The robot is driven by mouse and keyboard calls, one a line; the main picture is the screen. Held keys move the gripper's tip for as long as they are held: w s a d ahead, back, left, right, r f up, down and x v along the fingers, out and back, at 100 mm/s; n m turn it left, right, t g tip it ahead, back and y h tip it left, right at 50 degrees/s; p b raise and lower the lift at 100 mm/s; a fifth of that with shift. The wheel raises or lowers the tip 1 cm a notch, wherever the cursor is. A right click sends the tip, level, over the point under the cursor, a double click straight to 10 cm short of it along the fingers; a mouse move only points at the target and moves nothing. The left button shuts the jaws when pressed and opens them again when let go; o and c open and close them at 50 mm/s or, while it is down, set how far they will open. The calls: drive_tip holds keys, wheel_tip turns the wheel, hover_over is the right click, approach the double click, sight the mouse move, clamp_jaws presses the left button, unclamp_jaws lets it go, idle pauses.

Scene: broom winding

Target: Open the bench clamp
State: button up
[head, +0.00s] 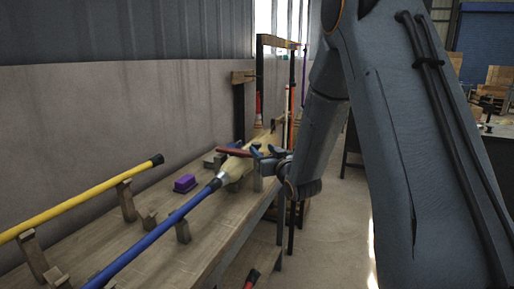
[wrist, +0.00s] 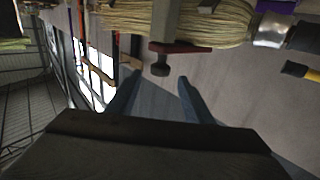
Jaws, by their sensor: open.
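The bench clamp (head: 234,152) shows in the head view as a red bar across the straw broom head at the far part of the bench. In the wrist view its red bar (wrist: 190,48) lies against the straw, with a dark knob (wrist: 160,68) sticking out from it. The straw broom (wrist: 215,22) has a blue handle (head: 160,236) running toward the near left. My gripper (head: 265,152) is at the right side of the clamp, its blue fingers apart. In the wrist view the open fingers (wrist: 158,82) point at the knob, which appears between their tips; contact cannot be told.
The wooden bench (head: 205,238) runs along the left wall. A yellow pole (head: 85,197) rests on wooden supports. A purple block (head: 185,184) lies beside the broom. A wooden post frame (head: 243,105) stands behind the clamp. Clear floor (head: 335,230) lies right of the bench.

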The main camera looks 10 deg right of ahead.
sight(259, 146)
drive_tip(key=w, duration=0.4)
drive_tip(key=w+a+p, duration=0.1)
drive_tip(key=w, duration=0.1)
drive_tip(key=shift+w, duration=0.35)
clamp_jaws()
